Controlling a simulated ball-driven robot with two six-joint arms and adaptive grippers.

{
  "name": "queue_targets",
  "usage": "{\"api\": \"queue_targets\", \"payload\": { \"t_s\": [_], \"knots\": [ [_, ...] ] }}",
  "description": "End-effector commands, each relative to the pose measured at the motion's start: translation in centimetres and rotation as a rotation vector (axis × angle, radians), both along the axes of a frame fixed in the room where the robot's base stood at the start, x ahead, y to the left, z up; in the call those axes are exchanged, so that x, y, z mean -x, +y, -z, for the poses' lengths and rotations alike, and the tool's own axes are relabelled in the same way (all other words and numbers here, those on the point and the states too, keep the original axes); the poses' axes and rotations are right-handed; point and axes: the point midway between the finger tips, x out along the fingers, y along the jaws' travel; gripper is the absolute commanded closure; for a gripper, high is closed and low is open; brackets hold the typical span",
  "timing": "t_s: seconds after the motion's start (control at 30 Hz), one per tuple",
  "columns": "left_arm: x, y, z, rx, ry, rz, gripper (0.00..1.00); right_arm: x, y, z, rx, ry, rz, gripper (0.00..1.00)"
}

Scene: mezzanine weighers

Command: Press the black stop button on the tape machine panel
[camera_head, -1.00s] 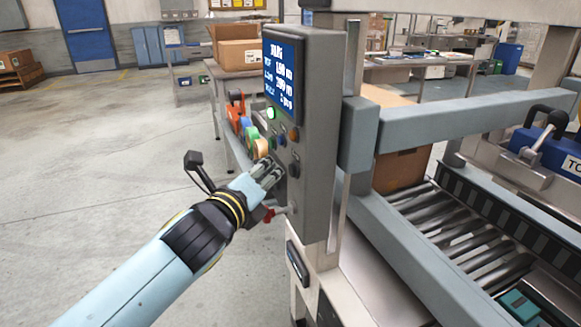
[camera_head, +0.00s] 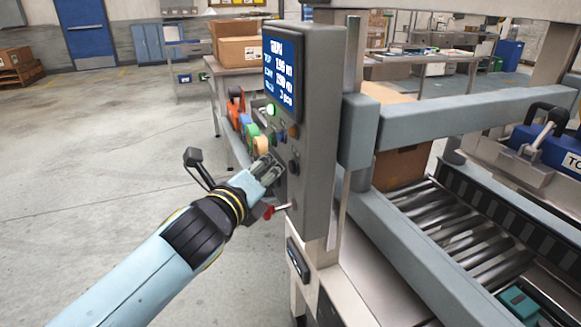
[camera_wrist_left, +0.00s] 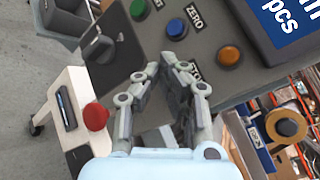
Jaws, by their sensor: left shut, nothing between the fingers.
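The grey tape machine panel (camera_head: 317,110) stands upright in the middle of the head view, with a lit screen and a column of controls. The wrist view shows a green button (camera_wrist_left: 138,9), a blue button (camera_wrist_left: 176,28) labelled ZERO, an orange button (camera_wrist_left: 229,55) and a black rotary knob (camera_wrist_left: 98,48). I cannot pick out a black stop button; my fingers cover part of the panel, including a label. My left gripper (camera_head: 272,167) is shut and empty, its fingertips close to the panel face below the buttons. I cannot tell whether they touch. My right gripper is out of view.
A red-knobbed lever (camera_wrist_left: 95,115) is close beside my left gripper. Blue-grey machine rails (camera_head: 450,118) and a roller conveyor (camera_head: 450,230) lie right of the panel. A table with cartons (camera_head: 240,50) and tape rolls is behind it. The floor at left is clear.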

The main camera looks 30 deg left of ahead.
Motion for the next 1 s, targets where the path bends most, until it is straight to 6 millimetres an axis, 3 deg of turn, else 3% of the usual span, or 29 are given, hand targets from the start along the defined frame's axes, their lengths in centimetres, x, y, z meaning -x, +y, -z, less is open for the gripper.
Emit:
{"api": "queue_targets", "payload": {
  "t_s": [1.0],
  "knots": [
    [-0.72,-0.61,-0.04,0.0,0.0,0.0,1.0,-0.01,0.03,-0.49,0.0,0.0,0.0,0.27]
  ]
}}
